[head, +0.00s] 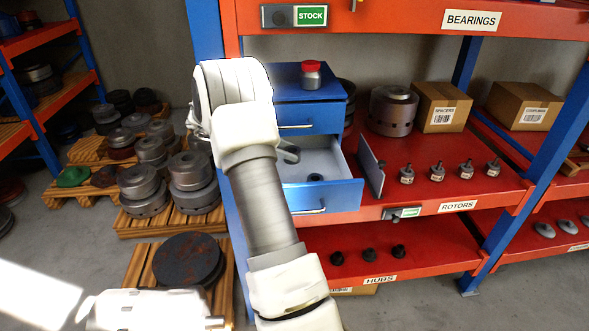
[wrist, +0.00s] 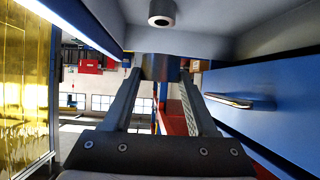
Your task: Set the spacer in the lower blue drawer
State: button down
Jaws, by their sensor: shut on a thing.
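The lower blue drawer (head: 338,197) is pulled open in the head view, with a pale inside and a metal handle. A small dark ring-like piece (head: 315,178) lies on its floor; a ring also shows at the top of the wrist view (wrist: 161,13). My gripper (wrist: 160,78) is shut on a dark, short, round piece, the spacer (wrist: 160,67), held between its fingertips. In the wrist view the held spacer is close to the pale drawer surface; I cannot tell whether they touch. In the head view my arm hides most of the gripper.
The upper blue drawer (head: 306,117) is closed, with a red-capped jar (head: 311,75) on the cabinet top. A grey upright plate (head: 371,166) stands just right of the open drawer. Several small metal parts, a large rotor (head: 391,110) and a carton (head: 442,106) occupy the red shelf.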

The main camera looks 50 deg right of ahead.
jog(key=shift+w+d, duration=0.1)
jog(key=shift+f, duration=0.3)
notch_tip(320, 180, down, 9)
jog(key=shift+f+p, duration=0.1)
jog(key=shift+p, duration=0.5)
jog(key=shift+f, duration=0.1)
jog(key=shift+c, duration=1)
grip_release()
jog(key=shift+f, duration=0.1)
jog(key=shift+r, duration=0.2)
jog(key=shift+w+a+r, duration=0.1)
jog(key=shift+w+a, duration=0.15)
jog(key=shift+a, duration=0.05)
jog(key=b+v, duration=0.2)
jog(key=v, duration=0.9)
jog(key=shift+r, duration=0.1)
